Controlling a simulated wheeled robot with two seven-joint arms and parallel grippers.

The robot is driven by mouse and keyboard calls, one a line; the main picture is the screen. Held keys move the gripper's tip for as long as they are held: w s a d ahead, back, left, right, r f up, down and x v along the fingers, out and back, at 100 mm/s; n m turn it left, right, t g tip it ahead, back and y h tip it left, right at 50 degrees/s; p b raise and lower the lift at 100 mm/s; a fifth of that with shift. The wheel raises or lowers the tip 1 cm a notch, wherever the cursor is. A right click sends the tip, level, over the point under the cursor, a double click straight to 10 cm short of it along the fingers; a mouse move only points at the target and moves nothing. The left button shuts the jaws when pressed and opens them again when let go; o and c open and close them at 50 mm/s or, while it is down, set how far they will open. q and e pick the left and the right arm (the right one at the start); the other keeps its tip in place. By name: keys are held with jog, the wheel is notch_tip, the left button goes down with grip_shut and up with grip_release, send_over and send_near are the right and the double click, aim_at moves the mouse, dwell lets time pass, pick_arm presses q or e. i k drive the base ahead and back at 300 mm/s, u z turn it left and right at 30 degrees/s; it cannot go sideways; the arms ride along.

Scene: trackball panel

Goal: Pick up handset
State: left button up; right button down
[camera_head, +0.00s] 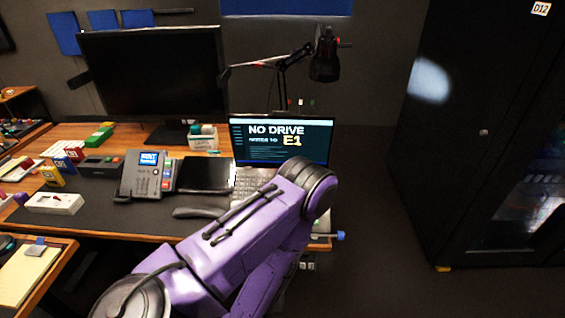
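A grey desk phone (148,175) with a small blue screen and a keypad stands on the dark desk mat. A black part shows at its lower left edge; I cannot tell whether it is the handset in its cradle. A long dark grey object (199,212) lies on the mat to the right of the phone, near the desk's front edge; it may be the handset. A purple arm of mine crosses the front of the desk and hides part of the laptop's keyboard. Neither of my grippers is in view.
The laptop (283,140) stands open right of a flat black pad (207,175). A monitor (155,80) and a desk lamp (324,55) stand behind. Small boxes (53,203) crowd the left. A dark cabinet (480,130) stands right, with open floor between.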

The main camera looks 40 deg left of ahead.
aim_at(181, 212)
jog(key=z, duration=1.5)
jog(key=k, duration=1.2)
jog(key=u, duration=2)
